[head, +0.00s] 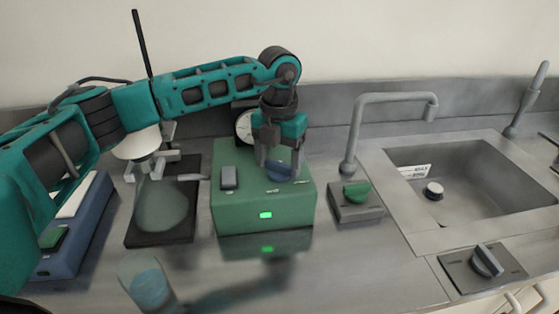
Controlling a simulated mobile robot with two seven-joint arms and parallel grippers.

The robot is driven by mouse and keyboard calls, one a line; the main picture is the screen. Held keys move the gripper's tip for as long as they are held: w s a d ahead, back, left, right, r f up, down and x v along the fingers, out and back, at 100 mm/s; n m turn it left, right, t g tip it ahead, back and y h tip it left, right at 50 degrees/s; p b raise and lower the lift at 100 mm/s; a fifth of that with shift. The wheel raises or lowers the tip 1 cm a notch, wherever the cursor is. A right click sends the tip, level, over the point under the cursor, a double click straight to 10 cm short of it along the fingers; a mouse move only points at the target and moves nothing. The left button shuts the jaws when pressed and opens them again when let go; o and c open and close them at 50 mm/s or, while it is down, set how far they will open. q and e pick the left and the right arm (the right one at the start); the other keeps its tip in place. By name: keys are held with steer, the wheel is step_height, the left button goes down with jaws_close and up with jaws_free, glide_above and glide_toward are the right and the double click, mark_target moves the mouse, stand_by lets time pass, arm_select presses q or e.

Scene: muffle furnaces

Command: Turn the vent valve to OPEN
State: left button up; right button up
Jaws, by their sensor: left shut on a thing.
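My left gripper (280,162) points down over the green box (240,208) and is shut on a dark blue knob (279,174) on its top. The fingers partly hide the knob, so I cannot tell which way it points. The labels near it are too small to read. Two other knobs show: a green one (356,192) on a grey block at the tap's foot, and a grey one (487,262) on a dark plate at the counter's front right. I cannot read which is marked as the vent valve. My right gripper is out of view.
A grey tap (353,130) stands right of the green box, beside a steel sink (475,170). A glass flask (162,205) on a dark stand and a blue device (75,235) stand left. A beaker (148,285) with blue liquid is at the front. A round gauge (243,126) is behind the gripper.

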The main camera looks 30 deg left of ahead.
mark_target(278, 164)
arm_select(q)
steer(key=m+b, duration=0.1)
steer(key=m, duration=0.4)
steer(key=shift+a+m, duration=0.1)
steer(key=shift+m, duration=0.2)
steer(key=m, duration=0.4)
steer(key=shift+w+a+m+b, duration=0.1)
steer(key=shift+m+b, duration=0.2)
steer(key=shift+m, duration=0.4)
steer(key=o, duration=1.1)
steer(key=shift+c, duration=0.2)
steer(key=shift+r, duration=0.1)
step_height(278, 164, up, 13)
steer(key=shift+f, duration=0.2)
